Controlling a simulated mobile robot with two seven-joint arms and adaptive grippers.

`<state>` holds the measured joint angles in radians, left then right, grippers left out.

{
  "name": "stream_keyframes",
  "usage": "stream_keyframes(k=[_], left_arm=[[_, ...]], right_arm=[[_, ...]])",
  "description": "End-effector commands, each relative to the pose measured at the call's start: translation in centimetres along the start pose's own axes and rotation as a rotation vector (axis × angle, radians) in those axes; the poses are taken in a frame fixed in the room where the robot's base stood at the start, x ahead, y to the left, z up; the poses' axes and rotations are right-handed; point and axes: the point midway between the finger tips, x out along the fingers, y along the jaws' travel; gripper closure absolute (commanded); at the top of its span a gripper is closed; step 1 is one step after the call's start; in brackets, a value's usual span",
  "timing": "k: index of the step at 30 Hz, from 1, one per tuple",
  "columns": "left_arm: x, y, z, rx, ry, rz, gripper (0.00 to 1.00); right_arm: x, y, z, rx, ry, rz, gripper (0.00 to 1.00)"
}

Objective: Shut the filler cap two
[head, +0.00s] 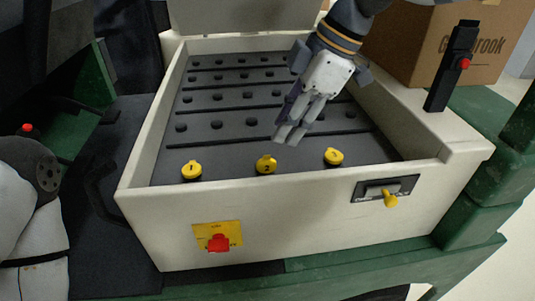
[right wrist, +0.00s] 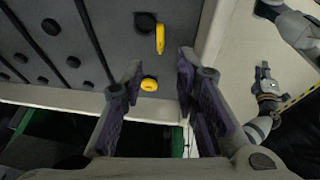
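In the right wrist view, one yellow cap (right wrist: 160,38) shows edge-on beside a black port, and another yellow cap (right wrist: 149,84) sits lower down. I cannot tell their numbers there. My right gripper (head: 288,137) points down above and behind cap two, apart from it. Its fingers (right wrist: 158,90) are spread and empty. What looks like my left gripper (right wrist: 266,82) is small in the right wrist view.
The cart's pale rim (head: 289,187) surrounds the panel, with several rows of black knobs behind the caps. A cardboard box (head: 430,45) is behind. A red switch (head: 218,243) sits on the front.

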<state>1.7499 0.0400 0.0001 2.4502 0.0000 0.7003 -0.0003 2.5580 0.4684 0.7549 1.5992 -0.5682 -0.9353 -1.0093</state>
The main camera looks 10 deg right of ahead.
Motion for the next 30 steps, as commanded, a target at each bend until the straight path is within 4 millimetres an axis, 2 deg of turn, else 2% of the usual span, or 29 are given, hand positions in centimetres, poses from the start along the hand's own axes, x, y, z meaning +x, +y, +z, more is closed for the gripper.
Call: stream_keyframes(k=[1, 6, 12, 21, 23, 25, 30], left_arm=[[0.2, 0.0, 0.2, 0.000, -0.008, 0.000, 0.80], [0.4, 0.0, 0.3, 0.000, -0.015, -0.001, 0.80], [0.5, 0.0, 0.4, 0.000, -0.018, -0.001, 0.80], [0.5, 0.0, 0.4, 0.000, -0.017, -0.001, 0.80], [0.5, 0.0, 0.4, 0.000, -0.017, -0.001, 0.80], [0.5, 0.0, 0.4, 0.000, -0.017, -0.001, 0.80], [0.5, 0.0, 0.4, 0.000, -0.017, -0.001, 0.80]], right_arm=[[1.8, -0.1, 0.2, 0.003, -0.001, -0.011, 0.72], [6.0, -0.1, 0.1, 0.003, -0.002, -0.011, 0.72], [8.8, -0.1, 0.1, 0.003, -0.001, -0.006, 0.72], [9.1, 0.0, 0.0, 0.003, 0.000, -0.003, 0.72], [9.1, 0.0, 0.0, 0.003, -0.001, -0.003, 0.83], [9.1, 0.0, 0.0, 0.003, -0.001, -0.003, 0.99], [9.1, 0.0, 0.1, 0.003, -0.001, -0.003, 1.00]])
